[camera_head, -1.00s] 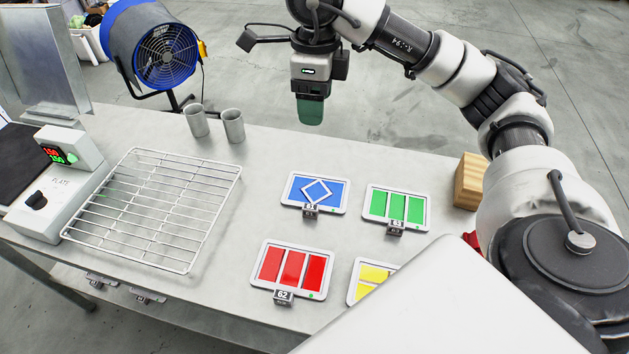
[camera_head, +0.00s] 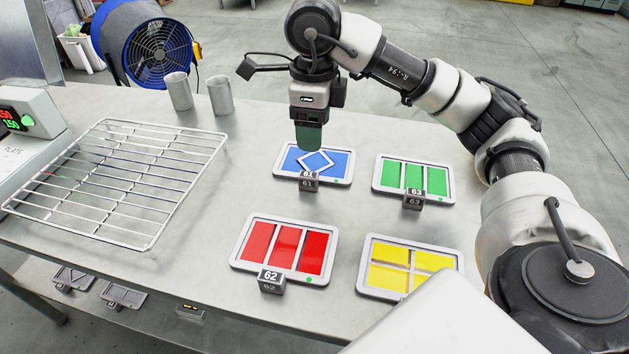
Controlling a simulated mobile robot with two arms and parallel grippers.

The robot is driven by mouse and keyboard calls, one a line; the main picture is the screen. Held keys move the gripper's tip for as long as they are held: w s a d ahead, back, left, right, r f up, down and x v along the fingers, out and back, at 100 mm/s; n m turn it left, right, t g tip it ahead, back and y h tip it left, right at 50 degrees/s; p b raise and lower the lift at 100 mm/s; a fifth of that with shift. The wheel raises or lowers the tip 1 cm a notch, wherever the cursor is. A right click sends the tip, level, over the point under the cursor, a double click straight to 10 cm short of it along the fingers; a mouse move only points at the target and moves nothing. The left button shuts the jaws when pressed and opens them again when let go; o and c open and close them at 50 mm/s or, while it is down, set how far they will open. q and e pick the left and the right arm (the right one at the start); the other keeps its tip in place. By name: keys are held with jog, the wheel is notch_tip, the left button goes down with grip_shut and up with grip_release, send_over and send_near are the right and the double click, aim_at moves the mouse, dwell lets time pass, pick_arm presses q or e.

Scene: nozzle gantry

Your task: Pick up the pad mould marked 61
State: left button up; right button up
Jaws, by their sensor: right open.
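The pad mould marked 61 (camera_head: 340,164) is a white-framed blue tray with a white diamond outline, lying flat on the metal table. Its dark tag at the front edge reads 61. My right gripper (camera_head: 309,140) points down with green fingers, and their tips overlap the mould's far edge in the picture. The gripper is open, with nothing seen in it. I cannot tell its exact height above the mould. My left gripper is not in view.
Beside it lie a green mould marked 63 (camera_head: 437,181), a red mould marked 62 (camera_head: 259,238) and a yellow mould (camera_head: 387,276). A wire rack (camera_head: 151,246) is at left. Two grey cups (camera_head: 220,96) stand at the back edge, with a blue fan (camera_head: 110,28) beyond.

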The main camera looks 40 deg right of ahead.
aim_at(309, 173)
notch_tip(309, 173, down, 6)
jog(key=shift+r+b, duration=0.25)
jog(key=shift+b, duration=0.35)
jog(key=f, duration=0.4)
jog(key=shift+w+a+f, duration=0.3)
jog(key=shift+a+f, duration=0.05)
jog(key=shift+f, duration=0.35)
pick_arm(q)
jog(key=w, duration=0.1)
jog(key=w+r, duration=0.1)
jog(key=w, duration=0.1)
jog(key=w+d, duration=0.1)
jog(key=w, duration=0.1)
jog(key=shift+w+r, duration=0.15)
pick_arm(e)
jog(key=shift+c, duration=0.3)
grip_shut()
